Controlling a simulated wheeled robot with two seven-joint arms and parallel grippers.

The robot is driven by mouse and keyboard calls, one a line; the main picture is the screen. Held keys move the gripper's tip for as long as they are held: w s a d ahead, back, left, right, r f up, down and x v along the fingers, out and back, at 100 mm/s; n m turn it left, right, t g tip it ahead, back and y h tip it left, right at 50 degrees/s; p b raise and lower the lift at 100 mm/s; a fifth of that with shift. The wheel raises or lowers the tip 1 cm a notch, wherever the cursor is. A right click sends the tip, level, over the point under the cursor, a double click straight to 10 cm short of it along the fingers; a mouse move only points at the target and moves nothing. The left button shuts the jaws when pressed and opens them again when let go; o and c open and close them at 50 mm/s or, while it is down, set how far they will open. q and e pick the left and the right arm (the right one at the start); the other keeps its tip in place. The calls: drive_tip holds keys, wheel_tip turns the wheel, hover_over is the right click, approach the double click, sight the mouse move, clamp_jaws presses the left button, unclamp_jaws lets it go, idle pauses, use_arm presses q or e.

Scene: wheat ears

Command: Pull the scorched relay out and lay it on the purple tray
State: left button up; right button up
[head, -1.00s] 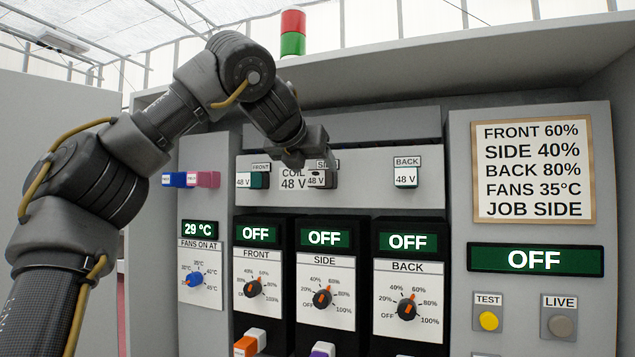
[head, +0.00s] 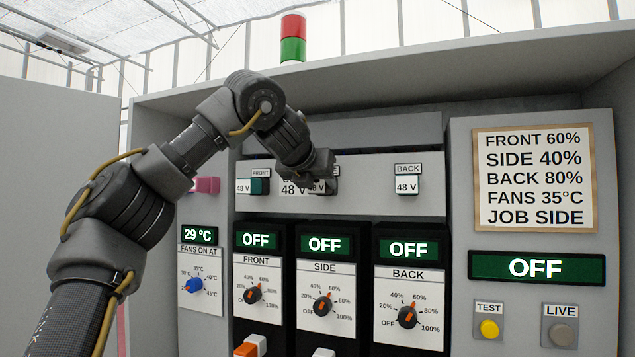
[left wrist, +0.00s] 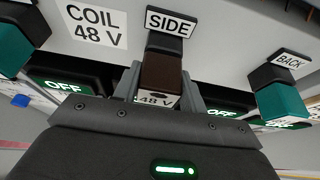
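The scorched relay (left wrist: 162,75) is a dark brown block with a 48 V label, in the socket under the SIDE sign. In the head view it is mostly hidden behind my left gripper (head: 325,180). In the left wrist view my left gripper (left wrist: 160,88) has one finger on each side of this relay. The fingers are very close to its sides; I cannot tell whether they press on it. The purple tray is not in view. My right gripper is not in view.
Teal relays sit under FRONT (head: 259,186) and BACK (head: 407,184), on either side of the SIDE socket. A pink block (head: 207,185) sticks out at the left. Dimmer knobs and OFF displays lie below. The cabinet's top ledge overhangs the socket row.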

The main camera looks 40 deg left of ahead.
use_arm(q)
clamp_jaws()
drive_tip(key=shift+s+d, duration=0.1)
drive_tip(key=shift+s, duration=0.05)
idle(0.4)
drive_tip(key=shift+s+d+b, duration=0.15)
drive_tip(key=shift+s+b, duration=0.25)
drive_tip(key=shift+s, duration=0.05)
